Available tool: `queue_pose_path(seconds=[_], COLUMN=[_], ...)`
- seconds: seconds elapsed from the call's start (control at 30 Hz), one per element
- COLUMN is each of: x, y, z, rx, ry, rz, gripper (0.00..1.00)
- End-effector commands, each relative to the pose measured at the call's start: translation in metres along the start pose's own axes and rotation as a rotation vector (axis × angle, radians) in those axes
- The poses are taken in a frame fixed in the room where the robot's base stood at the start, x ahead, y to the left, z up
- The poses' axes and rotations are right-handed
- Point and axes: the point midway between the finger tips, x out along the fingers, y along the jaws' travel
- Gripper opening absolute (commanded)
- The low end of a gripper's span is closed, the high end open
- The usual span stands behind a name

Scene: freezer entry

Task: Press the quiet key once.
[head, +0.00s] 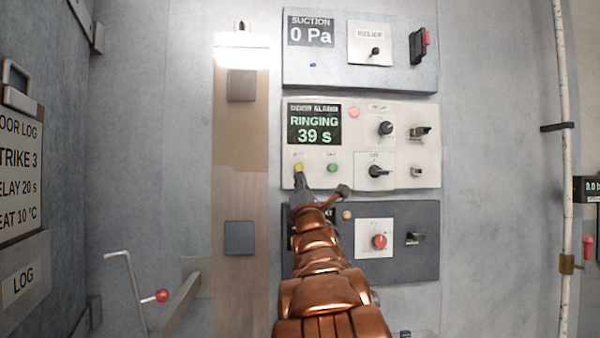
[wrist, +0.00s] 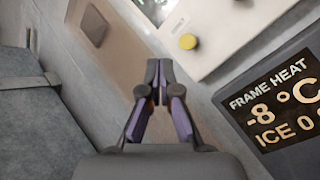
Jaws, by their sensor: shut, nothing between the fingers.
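The door alarm panel (head: 410,150) is white, and its screen (head: 314,124) reads "RINGING 39 s". A yellow key (head: 299,168) sits at its lower left, beside a green key (head: 333,168). The small labels over both keys are too blurred to read, so I cannot confirm which is the quiet key. My gripper (head: 301,182) is shut and empty, just below the yellow key in the head view. In the wrist view the yellow key (wrist: 188,41) lies up and to the right of my shut fingertips (wrist: 159,66), with a visible gap between.
Above is the suction panel (head: 385,75) reading 0 Pa. Below, a dark frame heat panel (head: 415,215) is partly hidden by my arm; its screen (wrist: 285,100) reads -8 °C. The alarm panel also carries a black knob (head: 385,128) and switches. A door log board (head: 20,165) hangs left.

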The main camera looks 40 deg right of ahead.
Motion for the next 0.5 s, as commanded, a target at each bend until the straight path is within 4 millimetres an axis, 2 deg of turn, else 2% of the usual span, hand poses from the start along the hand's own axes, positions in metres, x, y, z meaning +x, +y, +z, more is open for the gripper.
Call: queue_pose_path(seconds=[0.1,0.2,0.5], x=[0.007,0.009,0.009], y=[0.006,0.012,0.016], z=[0.020,0.029,0.032], rx=[-0.119,-0.172,-0.189], ry=[-0.057,-0.082,-0.091], rz=[0.082,0.117,0.131], gripper=[0.00,0.00,0.00])
